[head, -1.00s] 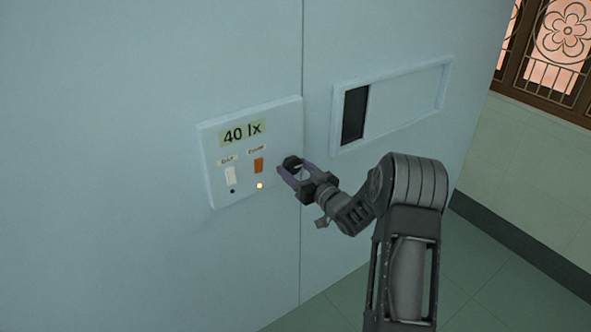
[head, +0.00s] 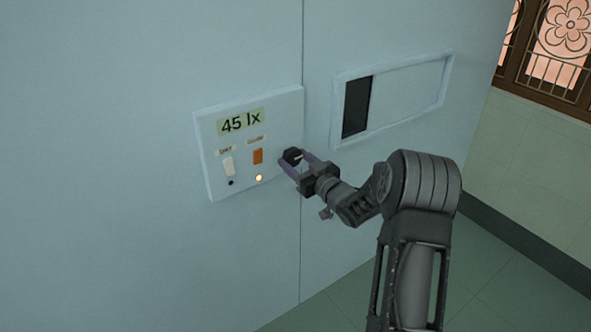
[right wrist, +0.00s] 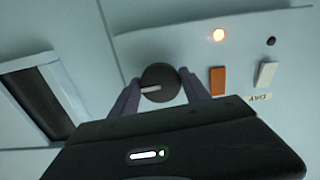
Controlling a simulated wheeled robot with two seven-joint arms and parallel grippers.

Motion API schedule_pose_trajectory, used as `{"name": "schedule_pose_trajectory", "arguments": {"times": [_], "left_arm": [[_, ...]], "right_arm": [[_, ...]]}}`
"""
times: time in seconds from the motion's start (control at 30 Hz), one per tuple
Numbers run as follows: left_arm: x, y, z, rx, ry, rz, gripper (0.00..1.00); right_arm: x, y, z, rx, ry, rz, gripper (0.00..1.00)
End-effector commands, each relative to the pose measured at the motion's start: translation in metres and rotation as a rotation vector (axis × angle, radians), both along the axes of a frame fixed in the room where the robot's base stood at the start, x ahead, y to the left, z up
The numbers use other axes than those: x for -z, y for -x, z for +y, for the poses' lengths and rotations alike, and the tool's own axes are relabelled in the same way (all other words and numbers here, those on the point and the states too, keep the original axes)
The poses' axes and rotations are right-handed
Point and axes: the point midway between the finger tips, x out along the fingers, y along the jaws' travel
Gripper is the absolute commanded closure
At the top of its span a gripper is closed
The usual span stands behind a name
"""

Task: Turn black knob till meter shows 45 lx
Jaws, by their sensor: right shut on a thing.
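The meter (head: 241,121) on the wall panel reads 45 lx in the head view. The black knob (head: 292,156) sits at the panel's right edge. My right gripper (head: 297,162) has its purple fingers on either side of the knob and is shut on it. In the right wrist view the round black knob (right wrist: 160,83) with its pale pointer line shows between the two fingertips (right wrist: 161,88). My left gripper is not in view.
The panel (head: 207,150) also carries a white switch (head: 228,167) and an orange switch (head: 258,157). Below them are a dark lamp (head: 231,183) and a lit lamp (head: 259,178). A framed opening with a dark part (head: 356,106) is to the right.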

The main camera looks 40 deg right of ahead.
Motion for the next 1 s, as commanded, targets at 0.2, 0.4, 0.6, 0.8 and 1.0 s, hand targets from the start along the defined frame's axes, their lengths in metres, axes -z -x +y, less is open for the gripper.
{"name": "schedule_pose_trajectory", "arguments": {"times": [0.2,0.4,0.6,0.8,1.0], "left_arm": [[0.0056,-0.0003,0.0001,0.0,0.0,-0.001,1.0],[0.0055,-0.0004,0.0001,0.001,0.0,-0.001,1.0],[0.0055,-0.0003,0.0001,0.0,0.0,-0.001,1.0],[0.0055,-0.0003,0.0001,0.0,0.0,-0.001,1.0],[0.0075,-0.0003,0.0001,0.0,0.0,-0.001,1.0]], "right_arm": [[0.0004,0.0003,0.0003,0.0,0.026,0.003,0.86],[0.0007,0.0004,0.0002,0.0,0.025,0.004,0.41],[0.0004,0.0003,0.0002,0.0,0.025,0.003,0.25],[0.0002,0.0003,0.0001,0.0,0.024,0.003,0.25],[0.0005,0.0094,-0.0007,0.001,0.025,0.002,0.25]]}}
